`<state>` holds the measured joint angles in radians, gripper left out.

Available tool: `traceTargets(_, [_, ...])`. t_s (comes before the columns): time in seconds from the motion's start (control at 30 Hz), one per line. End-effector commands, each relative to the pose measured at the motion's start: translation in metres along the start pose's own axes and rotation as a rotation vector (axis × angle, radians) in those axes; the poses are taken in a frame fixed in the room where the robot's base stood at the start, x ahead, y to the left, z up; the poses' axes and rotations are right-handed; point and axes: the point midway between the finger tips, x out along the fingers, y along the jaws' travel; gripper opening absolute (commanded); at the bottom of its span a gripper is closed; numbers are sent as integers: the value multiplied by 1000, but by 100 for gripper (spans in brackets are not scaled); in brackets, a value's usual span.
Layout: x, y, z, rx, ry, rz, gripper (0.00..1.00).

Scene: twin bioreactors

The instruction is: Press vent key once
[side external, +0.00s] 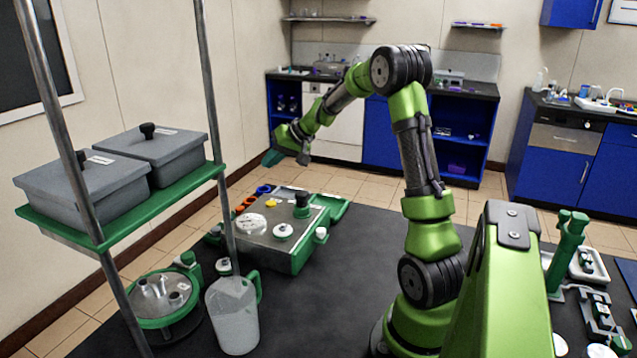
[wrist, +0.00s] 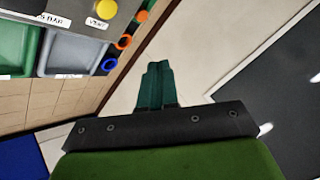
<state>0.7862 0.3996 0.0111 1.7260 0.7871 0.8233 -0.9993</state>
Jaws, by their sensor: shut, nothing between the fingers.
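The vent key is a round yellow button (wrist: 107,9) with a white "VENT" label beside it, at the top edge of the wrist view. In the side view a small yellow spot (side external: 271,203) shows on the grey top of the green-based console (side external: 262,245). My gripper (wrist: 158,68) has its two green fingers together, with nothing between them. They point towards the pale wall in the wrist view, right of and apart from the button. In the side view my gripper (side external: 272,158) hangs in the air above the console's far end.
Orange rings (wrist: 124,43) and a blue ring (wrist: 109,65) line the console edge near the yellow button. A black knob (side external: 302,200) and a white-capped port (side external: 283,231) stand on the console. A rack shelf (side external: 60,232) with grey boxes and a jug (side external: 233,315) stand at left.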

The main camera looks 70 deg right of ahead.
Motion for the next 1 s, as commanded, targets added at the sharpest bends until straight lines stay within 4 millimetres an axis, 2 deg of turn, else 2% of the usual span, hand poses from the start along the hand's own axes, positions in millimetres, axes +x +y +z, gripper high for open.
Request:
traceTargets(0.37, [6,4,5,2,-3,0,0])
traceTargets(0.8, [47,34,35,4,-4,0,0])
traceTargets(1.0, [58,42,44,3,-3,0,0])
